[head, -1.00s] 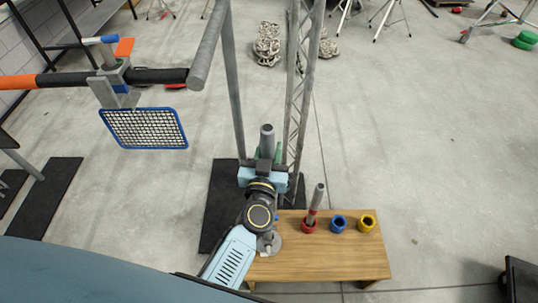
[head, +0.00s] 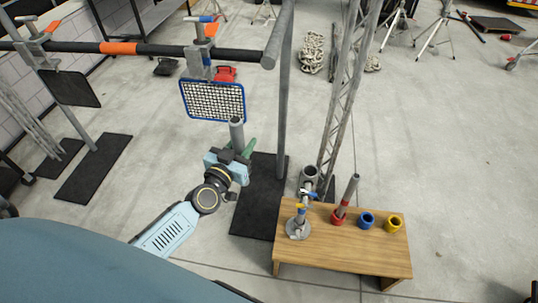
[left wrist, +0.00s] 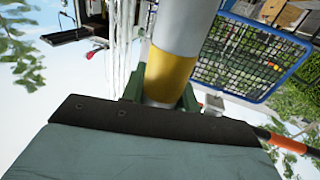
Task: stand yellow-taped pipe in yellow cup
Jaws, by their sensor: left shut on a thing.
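My left gripper (head: 238,150) is shut on a grey pipe (head: 236,130) that points up, to the left of the wooden table. In the left wrist view, the pipe's yellow tape (left wrist: 172,75) shows just above the green fingers (left wrist: 160,97). The pipe's lower end is hidden behind the gripper. The yellow cup (head: 395,222) stands at the right end of the row on the table, with its dark opening facing up and nothing standing in it. My right gripper is not in view.
The wooden table (head: 325,250) also bears a blue cup (head: 366,220), a red cup (head: 337,218) with a red-taped pipe (head: 350,193) standing tilted in it, and a round-based metal stand (head: 296,230). A lattice truss (head: 345,95) rises behind. A blue-framed mesh (head: 213,100) hangs near my gripper.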

